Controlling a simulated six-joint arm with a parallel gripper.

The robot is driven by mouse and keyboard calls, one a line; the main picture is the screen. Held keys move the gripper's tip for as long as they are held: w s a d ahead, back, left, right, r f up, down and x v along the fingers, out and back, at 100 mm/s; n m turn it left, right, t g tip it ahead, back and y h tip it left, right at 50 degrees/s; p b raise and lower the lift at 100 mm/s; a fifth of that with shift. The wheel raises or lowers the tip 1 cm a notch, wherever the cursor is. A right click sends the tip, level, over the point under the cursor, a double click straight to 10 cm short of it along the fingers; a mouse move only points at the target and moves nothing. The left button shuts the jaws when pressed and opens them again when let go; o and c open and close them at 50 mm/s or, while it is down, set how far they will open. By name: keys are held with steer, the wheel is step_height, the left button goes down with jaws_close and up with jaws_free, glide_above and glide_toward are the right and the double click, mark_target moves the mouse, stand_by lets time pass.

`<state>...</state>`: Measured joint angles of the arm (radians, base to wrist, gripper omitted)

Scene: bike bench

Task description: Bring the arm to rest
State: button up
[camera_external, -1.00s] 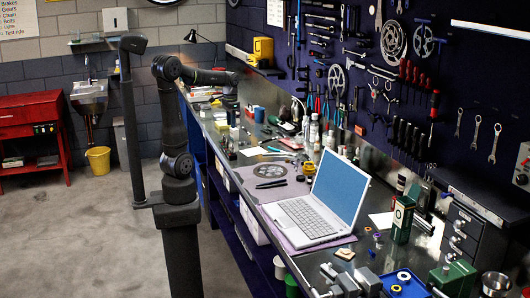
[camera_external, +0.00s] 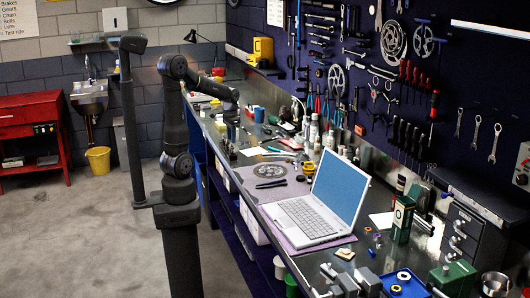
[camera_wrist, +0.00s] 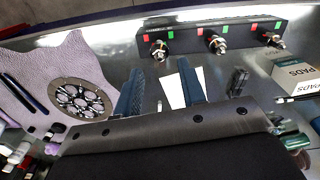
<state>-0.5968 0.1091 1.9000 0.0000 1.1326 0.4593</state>
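My gripper (camera_wrist: 160,68) is open in the wrist view, with its two blue-grey fingers apart and nothing held between them. Bare metal bench and part of a white sheet (camera_wrist: 172,92) show behind the gap. In the external view my arm reaches over the far part of the workbench, with its wrist (camera_external: 231,115) hanging down above the bench.
A brake disc (camera_wrist: 80,98) lies on a mauve cloth (camera_wrist: 45,70) left of my gripper. A dark block with several metal fittings (camera_wrist: 215,42) lies ahead. A pads box (camera_wrist: 297,70) is at right. A laptop (camera_external: 312,218) stands open on the nearer bench.

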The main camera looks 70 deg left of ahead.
step_height(320, 180, down, 4)
steer(key=shift+r, duration=0.1)
steer(key=shift+r+n, duration=0.1)
steer(key=shift+n, duration=0.3)
steer(key=n, duration=0.3)
steer(key=shift+n, duration=0.4)
steer(key=n, duration=0.5)
steer(key=shift+a, duration=0.1)
steer(key=shift+r+n, duration=0.35)
steer(key=shift+n, duration=0.05)
steer(key=shift+r, duration=3.05)
